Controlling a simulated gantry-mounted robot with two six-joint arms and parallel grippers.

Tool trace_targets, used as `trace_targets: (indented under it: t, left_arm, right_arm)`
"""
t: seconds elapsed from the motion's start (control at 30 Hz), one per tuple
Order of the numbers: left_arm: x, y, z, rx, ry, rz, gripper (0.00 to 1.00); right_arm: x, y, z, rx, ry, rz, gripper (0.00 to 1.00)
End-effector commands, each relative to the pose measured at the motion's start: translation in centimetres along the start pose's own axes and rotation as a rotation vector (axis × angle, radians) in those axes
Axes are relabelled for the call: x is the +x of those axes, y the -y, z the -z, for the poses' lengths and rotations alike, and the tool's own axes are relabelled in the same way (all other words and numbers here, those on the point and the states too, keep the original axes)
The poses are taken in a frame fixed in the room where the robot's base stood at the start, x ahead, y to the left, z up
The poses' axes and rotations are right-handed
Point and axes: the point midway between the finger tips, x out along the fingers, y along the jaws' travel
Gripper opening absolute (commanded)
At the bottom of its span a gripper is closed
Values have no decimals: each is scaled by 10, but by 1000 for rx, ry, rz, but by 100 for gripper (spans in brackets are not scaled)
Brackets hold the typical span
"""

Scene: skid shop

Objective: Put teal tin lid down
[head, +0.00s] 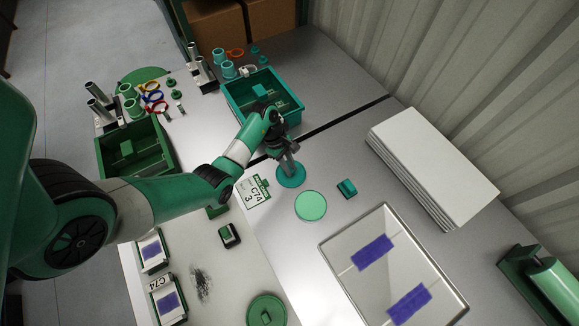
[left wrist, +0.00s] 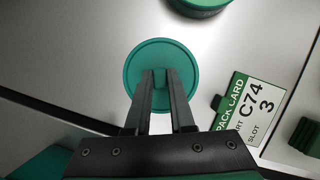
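The teal tin lid (head: 291,178) is a round disc near the middle of the grey bench in the head view. In the left wrist view the lid (left wrist: 134,88) shows as a full disc with a raised block-shaped knob (left wrist: 160,79) at its centre. My left gripper (head: 285,161) points down over the lid. Its two fingers (left wrist: 160,78) stand on either side of the knob and appear shut on it. I cannot tell whether the lid touches the bench or hangs slightly above it. My right gripper is not in view.
A round pale green tin (head: 311,206) stands close to the lid, with a small green block (head: 347,188) beyond. A C74 card (head: 256,192) lies to the left. A teal crate (head: 233,101) is behind. A clear tray (head: 335,269) and white stack (head: 432,162) are right.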

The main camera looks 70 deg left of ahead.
Motion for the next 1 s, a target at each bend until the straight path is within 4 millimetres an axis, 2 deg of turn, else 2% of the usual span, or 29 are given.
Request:
trace_targets:
  t: [0.03,0.13,0.17,0.43,0.53,0.67,0.9,1.0]
  left_arm:
    - [0,0,0,0,0,0,30]
    - [0,0,0,0,0,1,48]
    - [0,0,0,0,0,1,51]
    - [-1,0,0,0,0,1,51]
    - [-9,0,-2,-1,0,0,51]
    - [-34,0,-3,-1,0,-2,51]
    - [-93,-1,-3,-1,-1,-3,51]
    - [-111,-1,-2,-1,-1,-2,51]
  right_arm:
    - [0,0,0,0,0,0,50]
    - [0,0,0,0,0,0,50]
    - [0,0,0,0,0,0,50]
    - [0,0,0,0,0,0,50]
    - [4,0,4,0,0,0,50]
    - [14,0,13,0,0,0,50]
    - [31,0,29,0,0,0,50]
    - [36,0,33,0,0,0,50]
